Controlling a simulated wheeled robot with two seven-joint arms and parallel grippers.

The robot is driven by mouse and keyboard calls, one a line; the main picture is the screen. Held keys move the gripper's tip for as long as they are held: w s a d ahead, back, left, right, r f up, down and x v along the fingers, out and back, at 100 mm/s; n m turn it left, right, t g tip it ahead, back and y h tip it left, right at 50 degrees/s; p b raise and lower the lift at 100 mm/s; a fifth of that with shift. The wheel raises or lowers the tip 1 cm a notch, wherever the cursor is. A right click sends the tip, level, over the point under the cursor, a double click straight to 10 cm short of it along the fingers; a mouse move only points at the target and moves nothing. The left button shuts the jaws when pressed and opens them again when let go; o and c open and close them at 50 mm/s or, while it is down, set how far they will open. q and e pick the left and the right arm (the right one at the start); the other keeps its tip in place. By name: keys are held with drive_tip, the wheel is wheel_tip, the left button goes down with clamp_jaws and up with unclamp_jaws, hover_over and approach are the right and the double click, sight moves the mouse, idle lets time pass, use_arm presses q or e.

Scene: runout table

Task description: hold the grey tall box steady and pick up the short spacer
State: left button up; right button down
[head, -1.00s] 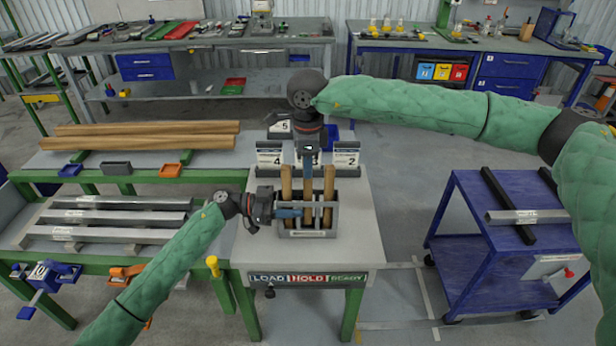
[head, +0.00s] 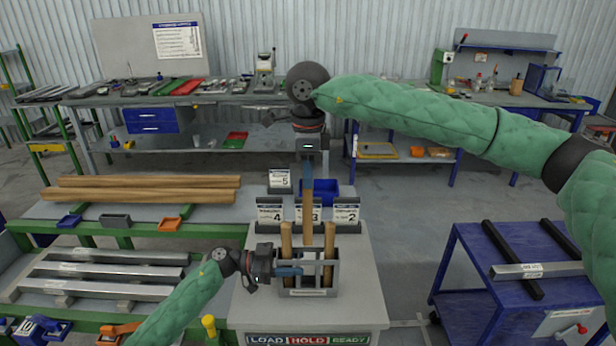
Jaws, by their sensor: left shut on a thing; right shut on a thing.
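The grey tall box (head: 314,292) stands upright on the light table top near its front. Two wooden pieces stand in it, one at the left (head: 287,241) and one at the right (head: 329,242). My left gripper (head: 290,271) comes in from the left and is shut on the box's upper left side. My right gripper (head: 308,174) points down above the box and is shut on the short spacer (head: 308,205), a wooden piece held upright. The spacer's lower part shows above the box between the two standing pieces; its top is hidden by the fingers.
Numbered cards, such as card 4 (head: 270,214) and card 2 (head: 346,213), stand behind the box. A blue bin (head: 326,190) is behind them. A blue cart (head: 475,262) with dark and metal bars stands at the right. Long wooden beams (head: 145,182) lie at the left.

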use_arm(q)
drive_tip(key=o, duration=1.1)
drive_tip(key=shift+o, duration=0.2)
